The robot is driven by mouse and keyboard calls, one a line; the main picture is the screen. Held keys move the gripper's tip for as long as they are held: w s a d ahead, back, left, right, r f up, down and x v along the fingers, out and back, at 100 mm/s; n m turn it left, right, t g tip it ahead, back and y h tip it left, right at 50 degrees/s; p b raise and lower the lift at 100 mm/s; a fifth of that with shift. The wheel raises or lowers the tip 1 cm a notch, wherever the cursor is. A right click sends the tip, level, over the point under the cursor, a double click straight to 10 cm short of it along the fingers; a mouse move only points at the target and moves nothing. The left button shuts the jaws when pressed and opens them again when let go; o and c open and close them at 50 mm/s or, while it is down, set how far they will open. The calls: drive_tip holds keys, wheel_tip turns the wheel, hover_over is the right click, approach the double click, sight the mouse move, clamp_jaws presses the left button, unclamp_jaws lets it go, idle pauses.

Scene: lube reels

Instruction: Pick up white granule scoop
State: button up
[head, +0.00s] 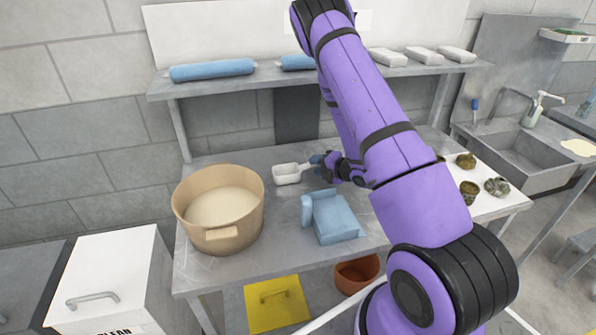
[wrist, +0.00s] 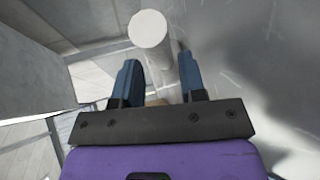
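The white granule scoop (head: 287,174) lies on the metal table in the head view, its handle pointing right toward my gripper (head: 318,161). My gripper's blue fingers are at the handle end, and the arm comes in from the right. In the wrist view my gripper (wrist: 158,60) has its two fingers apart with a gap between them. A white round shape (wrist: 149,29) shows just beyond the fingertips; I cannot tell for sure that it is the scoop's handle. Contact between fingers and handle cannot be made out.
A large tan pot (head: 219,211) with pale contents stands left of the scoop. A light blue block-like object (head: 334,219) sits in front of my gripper. A shelf (head: 235,84) with blue rolls and white packs runs above the back. Several small dark items stand at the table's right.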

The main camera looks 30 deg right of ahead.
sight(313, 166)
drive_tip(key=x, duration=0.3)
drive_tip(key=shift+w+f, duration=0.2)
drive_tip(key=shift+w, duration=0.05)
drive_tip(key=shift+c, duration=0.5)
drive_tip(key=c, duration=0.6)
drive_tip(key=shift+a, duration=0.1)
drive_tip(key=shift+r, duration=0.15)
wheel_tip(313, 166, up, 10)
drive_tip(key=shift+f, duration=0.15)
